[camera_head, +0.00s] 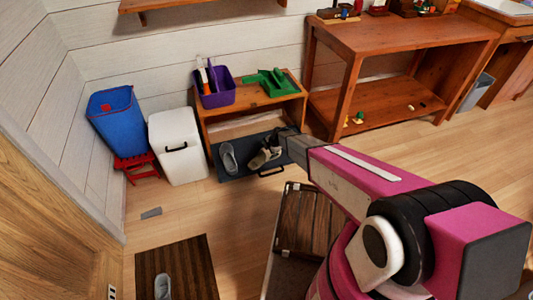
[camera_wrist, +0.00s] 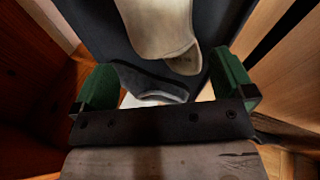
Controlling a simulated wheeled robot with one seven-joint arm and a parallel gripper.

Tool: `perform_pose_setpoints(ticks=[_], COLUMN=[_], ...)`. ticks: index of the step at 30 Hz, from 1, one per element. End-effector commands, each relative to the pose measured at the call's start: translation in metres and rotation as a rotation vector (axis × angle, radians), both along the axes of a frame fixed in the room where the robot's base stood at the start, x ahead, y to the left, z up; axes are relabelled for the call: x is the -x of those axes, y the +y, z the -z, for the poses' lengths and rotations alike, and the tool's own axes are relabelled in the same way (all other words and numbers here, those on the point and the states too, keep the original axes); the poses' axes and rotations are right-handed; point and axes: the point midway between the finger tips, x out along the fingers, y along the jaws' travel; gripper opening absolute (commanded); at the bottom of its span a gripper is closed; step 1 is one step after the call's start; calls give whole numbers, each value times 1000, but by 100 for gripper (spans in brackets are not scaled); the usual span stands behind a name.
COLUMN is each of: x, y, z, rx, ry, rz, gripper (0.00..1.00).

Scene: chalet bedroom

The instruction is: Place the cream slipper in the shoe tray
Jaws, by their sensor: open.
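The cream slipper (camera_wrist: 160,25) lies on the dark surface of the shoe tray (camera_wrist: 90,25) in the wrist view. A dark grey slipper (camera_wrist: 150,85) is close beside it, nearer my gripper. In the head view the shoe tray (camera_head: 290,157) is dark blue, at the bottom of the wooden shelf, and the cream slipper (camera_head: 273,141) is small and partly hidden there.
The wooden shelf (camera_head: 275,103) holds a purple caddy (camera_head: 214,97) and a green dustpan (camera_head: 270,82) above the tray. A white bin (camera_head: 178,148) stands to its left. A slipper (camera_head: 162,287) lies on the brown mat (camera_head: 195,265). The floor between mat and shelf is mostly clear.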

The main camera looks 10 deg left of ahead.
Motion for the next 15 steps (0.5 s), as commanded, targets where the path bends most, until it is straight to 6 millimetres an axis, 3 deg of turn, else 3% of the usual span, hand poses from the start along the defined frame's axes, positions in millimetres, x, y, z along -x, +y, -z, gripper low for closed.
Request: perform_pose_setpoints(ticks=[1,6,15], x=[5,11,12], y=[-6,-16,-23], z=[-13,-41,-56], rx=[0,0,0], ry=[-1,-2,3], rz=[1,0,4], gripper=[100,100,100])
